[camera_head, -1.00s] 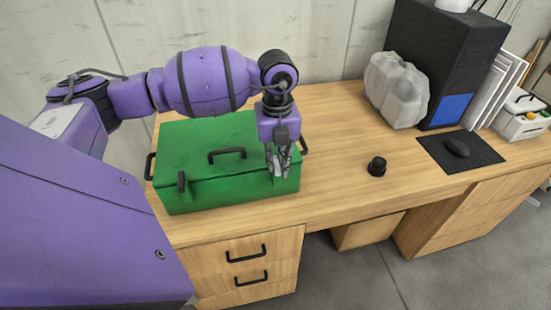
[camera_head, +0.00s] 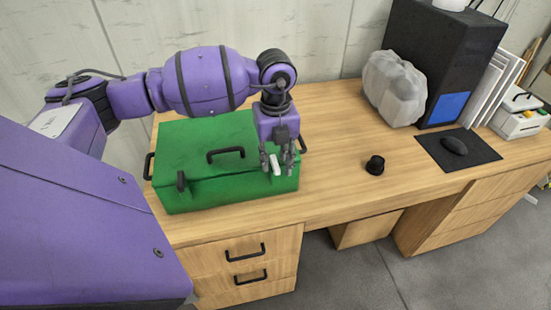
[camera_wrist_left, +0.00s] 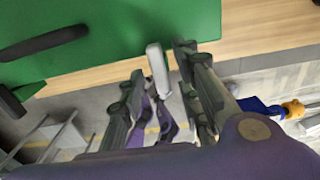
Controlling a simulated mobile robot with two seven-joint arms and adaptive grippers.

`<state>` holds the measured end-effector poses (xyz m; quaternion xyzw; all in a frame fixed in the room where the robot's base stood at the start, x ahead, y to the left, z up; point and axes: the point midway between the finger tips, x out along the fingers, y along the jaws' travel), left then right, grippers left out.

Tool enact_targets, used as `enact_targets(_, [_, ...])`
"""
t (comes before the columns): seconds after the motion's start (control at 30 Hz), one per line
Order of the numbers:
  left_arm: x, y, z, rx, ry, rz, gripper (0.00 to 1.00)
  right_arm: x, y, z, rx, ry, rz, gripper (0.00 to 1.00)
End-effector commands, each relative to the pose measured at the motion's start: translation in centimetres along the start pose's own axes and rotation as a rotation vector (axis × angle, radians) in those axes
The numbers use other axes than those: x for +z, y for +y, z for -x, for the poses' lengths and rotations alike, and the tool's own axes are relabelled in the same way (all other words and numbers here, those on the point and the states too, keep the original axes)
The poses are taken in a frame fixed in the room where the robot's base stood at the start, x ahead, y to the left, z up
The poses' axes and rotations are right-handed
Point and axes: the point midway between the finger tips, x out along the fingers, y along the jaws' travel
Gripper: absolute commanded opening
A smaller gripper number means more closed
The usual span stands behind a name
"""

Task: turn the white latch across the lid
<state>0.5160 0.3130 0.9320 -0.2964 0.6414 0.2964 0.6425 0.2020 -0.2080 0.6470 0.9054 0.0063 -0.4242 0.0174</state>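The green box (camera_head: 190,190) with its lid (camera_head: 200,140) shut stands on the desk. The white latch (camera_head: 275,165) is at the lid's front right, a short, slightly tilted piece. My left gripper (camera_head: 277,165) hangs down over it with its fingers spread, one on each side. In the left wrist view the latch (camera_wrist_left: 157,65) shows between the fingers of my left gripper (camera_wrist_left: 155,85), with gaps beside it, at the green lid's edge (camera_wrist_left: 120,55). I cannot tell whether any finger touches it. My right gripper is in no view.
A black handle (camera_head: 227,153) stands on the lid, and another black catch (camera_head: 181,181) is at the front left. A small black knob-like object (camera_head: 375,165) stands on the desk (camera_head: 335,150). A mouse mat (camera_head: 480,152) and wrapped bottles (camera_head: 395,88) are farther right.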

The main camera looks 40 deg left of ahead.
Motion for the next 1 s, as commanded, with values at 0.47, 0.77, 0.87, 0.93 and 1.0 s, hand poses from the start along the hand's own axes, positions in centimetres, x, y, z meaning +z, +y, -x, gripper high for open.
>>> enact_targets(0.47, [0.1, -0.1, 5.4, -0.003, -0.004, -0.002, 0.31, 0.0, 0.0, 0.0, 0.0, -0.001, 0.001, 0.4])
enact_targets(0.77, [0.0, -0.1, 10.8, -0.002, -0.001, 0.0, 0.31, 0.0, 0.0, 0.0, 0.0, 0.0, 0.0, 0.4])
enact_targets(0.87, [0.0, 0.0, 11.6, 0.0, -0.001, 0.0, 0.31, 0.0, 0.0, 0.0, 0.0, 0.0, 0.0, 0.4])
enact_targets(0.93, [0.0, 0.0, 11.9, 0.0, 0.0, 0.0, 0.31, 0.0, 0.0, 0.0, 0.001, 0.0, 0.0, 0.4])
enact_targets(1.0, [0.0, 0.0, 12.0, 0.0, 0.001, 0.0, 0.31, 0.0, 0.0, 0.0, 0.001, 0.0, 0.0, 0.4])
